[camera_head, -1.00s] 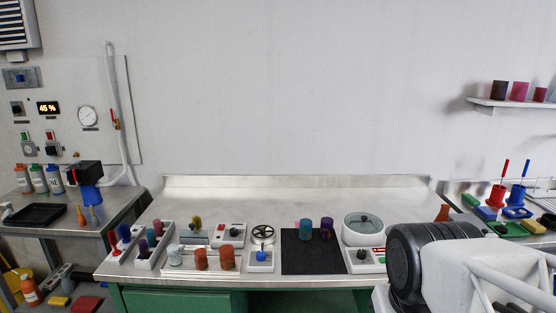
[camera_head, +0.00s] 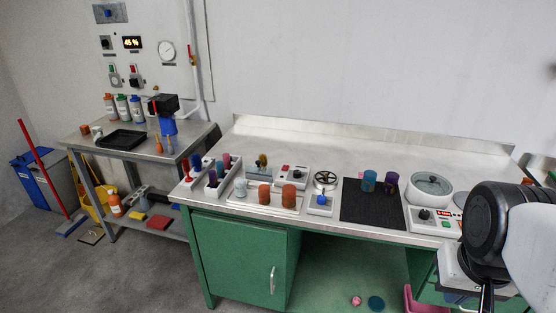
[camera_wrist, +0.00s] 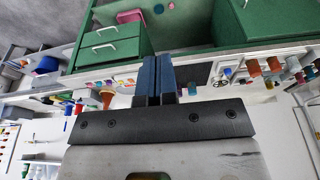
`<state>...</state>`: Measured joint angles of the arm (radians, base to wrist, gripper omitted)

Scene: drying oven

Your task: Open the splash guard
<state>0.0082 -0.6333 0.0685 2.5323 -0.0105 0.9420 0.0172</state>
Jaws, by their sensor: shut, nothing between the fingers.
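I cannot tell for sure which part is the splash guard. On the small left bench, a black boxy head sits on a blue stand (camera_head: 163,106). On the main bench at the right stands a round white device with a clear lid (camera_head: 432,185); the lid lies flat on it. My gripper (camera_wrist: 157,62) shows in the wrist view with two dark blue fingers side by side, shut and empty. It points towards the main bench, seen turned in that view, and touches nothing that I can make out. In the head view my gripper is not clearly visible.
The main bench (camera_head: 330,137) is clear along its back. Its front holds a black mat (camera_head: 370,208), a handwheel (camera_head: 325,180) and several cups. A black tray (camera_head: 120,140) and bottles (camera_head: 122,108) stand on the left bench. Floor at the front left is free.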

